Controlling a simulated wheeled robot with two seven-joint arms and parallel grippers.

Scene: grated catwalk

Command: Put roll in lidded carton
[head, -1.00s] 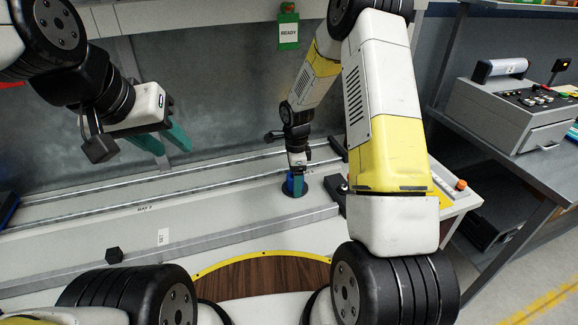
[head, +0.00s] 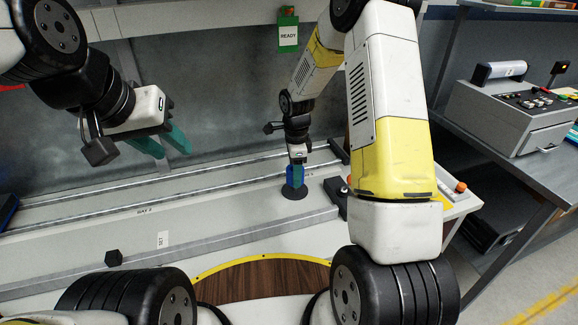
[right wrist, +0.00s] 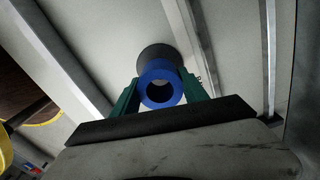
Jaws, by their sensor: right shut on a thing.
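The roll (head: 289,174) is blue and hollow, upright over a dark round disc (head: 294,193) on the grey bench; whether a gap separates them is hard to tell. My right gripper (head: 296,178) is shut on the roll from above. In the right wrist view the roll (right wrist: 158,73) shows its round open end between my green fingers (right wrist: 163,86), with the dark disc (right wrist: 153,53) behind it. My left gripper (head: 175,152) is open and empty, well above the bench on the left. I cannot make out a lidded carton in either view.
Metal rails (head: 180,186) run along the bench. A small black block (head: 114,257) is at front left. A green READY sign (head: 288,36) hangs behind. A grey control box (head: 500,110) stands far right.

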